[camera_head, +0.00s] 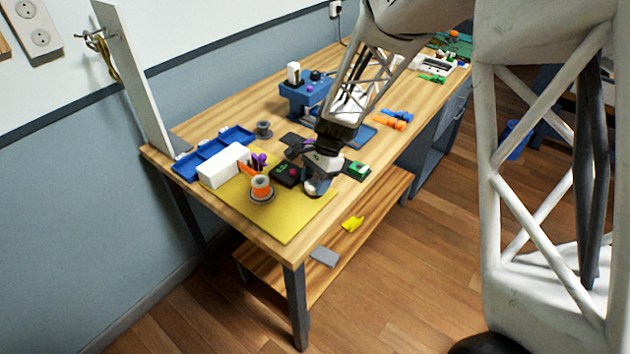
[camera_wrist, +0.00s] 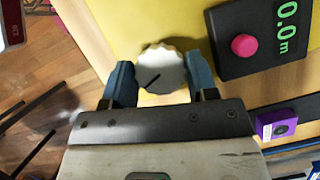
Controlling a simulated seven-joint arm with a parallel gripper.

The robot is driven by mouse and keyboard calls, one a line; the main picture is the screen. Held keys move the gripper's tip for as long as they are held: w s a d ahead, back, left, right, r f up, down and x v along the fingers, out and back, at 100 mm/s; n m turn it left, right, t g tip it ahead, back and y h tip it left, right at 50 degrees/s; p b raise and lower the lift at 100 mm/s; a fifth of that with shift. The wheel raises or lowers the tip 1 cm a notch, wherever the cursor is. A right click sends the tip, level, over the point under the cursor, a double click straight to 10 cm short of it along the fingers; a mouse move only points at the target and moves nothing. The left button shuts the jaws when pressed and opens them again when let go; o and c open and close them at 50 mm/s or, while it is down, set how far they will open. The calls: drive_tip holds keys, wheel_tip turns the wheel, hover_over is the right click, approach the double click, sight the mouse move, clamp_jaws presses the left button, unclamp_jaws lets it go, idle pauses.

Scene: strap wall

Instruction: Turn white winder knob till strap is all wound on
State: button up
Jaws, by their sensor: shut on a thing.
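The white winder knob (camera_wrist: 162,70) has a scalloped edge and a dark pointer line, slanted in the wrist view. My gripper (camera_wrist: 160,78) is shut on it, one blue fingertip on each side. In the head view my gripper (camera_head: 317,181) is at the front right part of the yellow mat (camera_head: 290,226), and the knob is mostly hidden under it. A black counter box (camera_wrist: 262,40) with a pink button stands beside the knob; its green display appears to read 0.0 m. I cannot make out the strap or its free end.
An orange-wound spool (camera_head: 261,187) and a white box (camera_head: 224,165) stand left of my gripper. Blue trays (camera_head: 212,152) lie behind them. A green item (camera_head: 357,170) is close on the right. The mat's front part is clear, near the table edge.

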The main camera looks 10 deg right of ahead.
drive_tip(key=n+g+h, duration=0.1)
drive_tip(key=n, duration=0.2)
drive_tip(key=n+h, duration=0.1)
drive_tip(key=n, duration=0.3)
drive_tip(key=shift+w+a+g, duration=0.1)
drive_tip(key=shift+g, duration=0.3)
drive_tip(key=n+h, duration=0.1)
drive_tip(key=n, duration=0.2)
drive_tip(key=n+h, duration=0.1)
drive_tip(key=n, duration=0.3)
drive_tip(key=shift+h, duration=0.3)
drive_tip(key=o, duration=0.9)
drive_tip(key=shift+o, duration=0.2)
drive_tip(key=v, duration=0.7)
drive_tip(key=shift+a+r, duration=0.15)
drive_tip(key=shift+r, duration=0.2)
drive_tip(key=shift+w, duration=0.15)
